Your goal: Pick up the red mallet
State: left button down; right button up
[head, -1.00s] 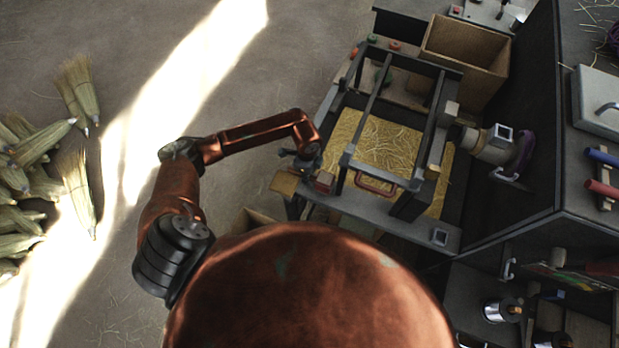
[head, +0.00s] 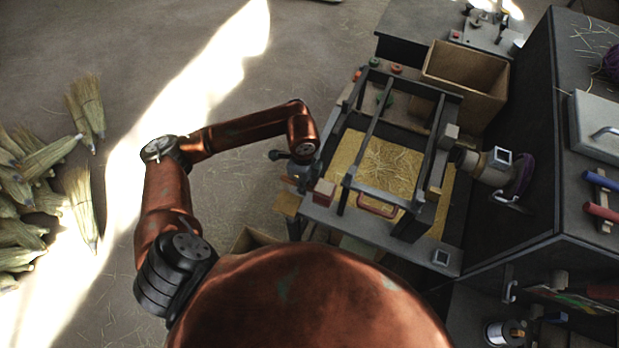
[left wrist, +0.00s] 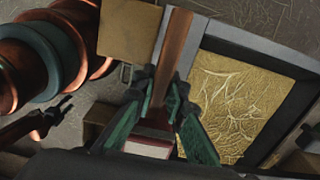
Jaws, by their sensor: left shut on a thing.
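The red mallet shows in the left wrist view, with its red head (left wrist: 150,143) close to the camera and its brown wooden handle (left wrist: 174,45) reaching up and away. My left gripper (left wrist: 160,100) has its green fingers shut on the handle near the head. In the head view my left gripper (head: 292,165) is at the front left corner of the bench, partly hidden by my own arm. The red head (head: 323,190) shows right beside it. A small dark claw shape at the left of the wrist view may be my right gripper, but its state is unclear.
The bench holds a black frame (head: 371,128) over a straw-filled tray (head: 390,155), with a red handle (head: 377,206) close by. A wooden box (head: 465,75) stands behind. A dark cabinet (head: 535,140) is at right. Broom heads (head: 35,185) lie on the floor at left.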

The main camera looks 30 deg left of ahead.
pick_arm(q)
jog(key=s, duration=1.3)
jog(key=shift+s+d, duration=0.25)
jog(key=shift+d, duration=0.15)
jog(key=c, duration=2.5)
grip_release()
jog(key=shift+c, duration=0.2)
grip_shut()
jog(key=shift+w, duration=0.1)
